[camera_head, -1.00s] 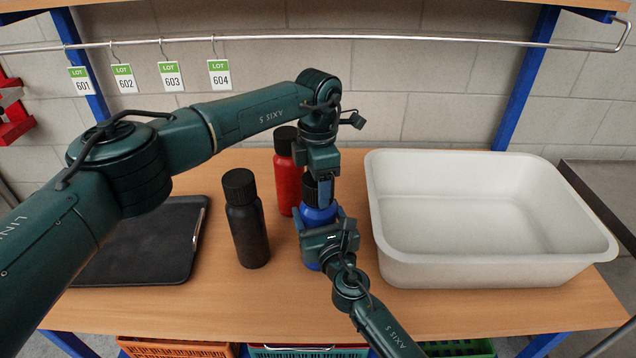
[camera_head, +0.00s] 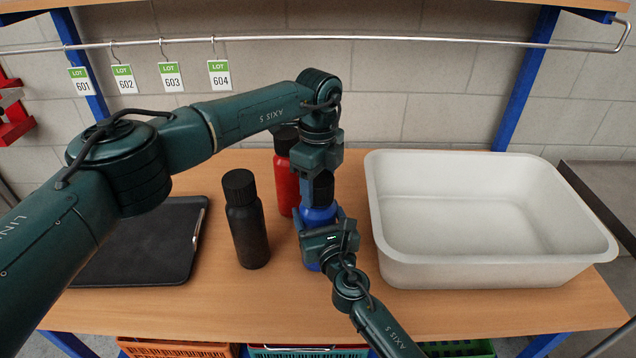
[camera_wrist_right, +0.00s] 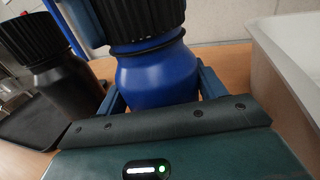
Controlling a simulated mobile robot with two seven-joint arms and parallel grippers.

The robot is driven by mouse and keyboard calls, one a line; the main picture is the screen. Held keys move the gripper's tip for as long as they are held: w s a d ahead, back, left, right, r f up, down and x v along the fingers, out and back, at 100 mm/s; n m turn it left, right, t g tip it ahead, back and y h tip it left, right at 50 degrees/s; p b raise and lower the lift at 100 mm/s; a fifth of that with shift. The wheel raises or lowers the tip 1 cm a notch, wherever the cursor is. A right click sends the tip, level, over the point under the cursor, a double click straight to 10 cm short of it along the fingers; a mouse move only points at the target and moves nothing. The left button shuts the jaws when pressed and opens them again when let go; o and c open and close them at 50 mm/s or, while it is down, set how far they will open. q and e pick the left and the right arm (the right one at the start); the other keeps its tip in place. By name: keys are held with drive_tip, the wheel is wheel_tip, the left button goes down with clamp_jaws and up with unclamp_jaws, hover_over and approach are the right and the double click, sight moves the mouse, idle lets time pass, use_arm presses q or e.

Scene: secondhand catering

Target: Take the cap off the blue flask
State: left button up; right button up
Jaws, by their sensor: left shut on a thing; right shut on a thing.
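The blue flask (camera_head: 319,217) stands upright on the table in the middle, with its ribbed black cap (camera_head: 322,190) at its top. It shows closely in the right wrist view (camera_wrist_right: 155,78). My left gripper (camera_head: 320,182) comes from above and is shut on the cap; one finger shows beside the cap in the right wrist view. My right gripper (camera_head: 325,225) is shut on the flask's body from the front, a finger on each side. I cannot tell whether the cap is loose on the neck.
A black flask (camera_head: 247,222) stands just left, and a red flask (camera_head: 286,178) stands close behind. A large white tub (camera_head: 490,269) takes up the right side. A black tray (camera_head: 140,255) lies at the left under my left arm. The front strip of the table (camera_head: 210,310) is clear.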

use_arm(q)
drive_tip(key=n, duration=1.4)
drive_tip(key=o, duration=1.1)
